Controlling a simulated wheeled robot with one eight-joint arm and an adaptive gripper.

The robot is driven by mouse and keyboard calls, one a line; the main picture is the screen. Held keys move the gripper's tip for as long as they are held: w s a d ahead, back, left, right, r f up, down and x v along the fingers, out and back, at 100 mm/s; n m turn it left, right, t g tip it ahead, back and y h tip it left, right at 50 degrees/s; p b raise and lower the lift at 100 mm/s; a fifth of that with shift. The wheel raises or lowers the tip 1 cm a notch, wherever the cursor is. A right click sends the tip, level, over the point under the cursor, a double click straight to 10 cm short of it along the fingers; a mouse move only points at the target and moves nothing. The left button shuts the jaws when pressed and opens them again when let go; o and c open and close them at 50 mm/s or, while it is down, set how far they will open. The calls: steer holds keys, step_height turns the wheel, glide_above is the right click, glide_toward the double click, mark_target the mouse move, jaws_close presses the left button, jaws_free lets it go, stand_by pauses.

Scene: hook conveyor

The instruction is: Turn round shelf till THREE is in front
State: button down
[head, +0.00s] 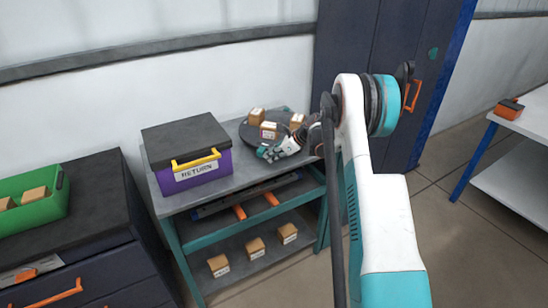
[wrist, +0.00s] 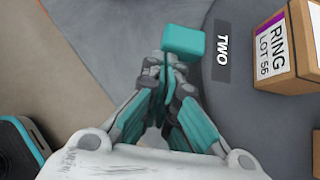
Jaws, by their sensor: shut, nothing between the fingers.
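The round shelf (head: 248,134) is a dark disc on the grey bench top, with several small cardboard boxes on it. In the wrist view, the shelf (wrist: 258,125) carries a dark label reading TWO (wrist: 222,50), beside a box marked RING LOT 56 (wrist: 287,50). The word THREE shows in neither view. A teal block (wrist: 184,40) stands at the shelf's edge, just beyond my fingertips. My gripper (head: 268,153) is low at the shelf's front edge. In the wrist view, my gripper (wrist: 168,75) is shut and empty; whether it touches the block I cannot tell.
A purple RETURN box (head: 195,170) with a dark lid and yellow handle stands left of the shelf. Boxes (head: 255,247) sit on the bench's lower shelf. A green bin (head: 40,208) stands on a dark cabinet at left. A dark locker (head: 345,45) rises behind right.

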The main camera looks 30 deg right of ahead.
steer(key=w+a+m, duration=0.1)
steer(key=w+a+m+t+h, duration=0.1)
steer(key=w+a, duration=0.1)
steer(key=w+a+m+h+b, duration=0.1)
steer(key=a, duration=0.1)
steer(key=shift+w+a+m+t, duration=0.25)
steer(key=shift+w+m+t, duration=0.05)
steer(key=shift+h, duration=0.3)
steer(key=w+a, duration=0.2)
steer(key=w, duration=0.1)
steer(key=w+a+b, duration=0.1)
steer(key=w, duration=0.1)
steer(key=shift+w, duration=0.2)
steer(key=shift+w+a, duration=0.25)
steer(key=shift+w, duration=0.5)
steer(key=shift+w+a, duration=0.25)
steer(key=shift+w, duration=0.45)
steer(key=shift+r, duration=0.1)
